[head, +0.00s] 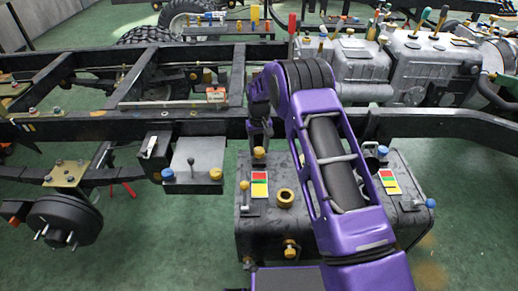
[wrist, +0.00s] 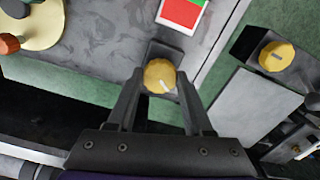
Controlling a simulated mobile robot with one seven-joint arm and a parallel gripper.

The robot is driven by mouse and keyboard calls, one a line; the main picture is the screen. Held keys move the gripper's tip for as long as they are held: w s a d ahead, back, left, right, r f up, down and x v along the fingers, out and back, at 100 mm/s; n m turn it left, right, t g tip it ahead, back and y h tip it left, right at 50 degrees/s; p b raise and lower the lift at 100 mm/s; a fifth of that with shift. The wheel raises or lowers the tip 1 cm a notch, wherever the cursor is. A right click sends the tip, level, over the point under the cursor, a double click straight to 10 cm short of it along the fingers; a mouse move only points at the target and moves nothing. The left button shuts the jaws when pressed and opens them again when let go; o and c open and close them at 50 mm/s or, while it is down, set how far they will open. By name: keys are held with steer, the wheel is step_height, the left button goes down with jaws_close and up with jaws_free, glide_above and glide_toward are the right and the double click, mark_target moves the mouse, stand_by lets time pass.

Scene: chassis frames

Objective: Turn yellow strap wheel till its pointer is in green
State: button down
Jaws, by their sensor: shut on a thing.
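A yellow wheel (wrist: 158,72) sits on a dark bracket at the edge of the black tank. In the wrist view it lies between the two fingertips of my gripper (wrist: 161,78), which is shut on it. A white pointer line on its face points to the lower right. A card with red and green fields (wrist: 181,12) lies just beyond it, cut by the frame's top. In the head view my gripper (head: 260,138) reaches down onto the yellow wheel (head: 259,153), above the coloured card (head: 260,184). The pointer cannot be made out there.
A grey box (head: 196,160) with a yellow knob (head: 216,174) and a blue knob (head: 168,174) stands left of the black tank (head: 265,225). A black frame rail (head: 200,128) runs behind my gripper. A brass ring (head: 285,198) and a lever (head: 244,192) are close by.

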mark_target(259, 150)
steer(key=shift+m, duration=0.6)
steer(key=shift+c, duration=1.5)
jaws_free()
step_height(259, 150, up, 18)
steer(key=p, duration=0.2)
steer(key=shift+f, duration=0.25)
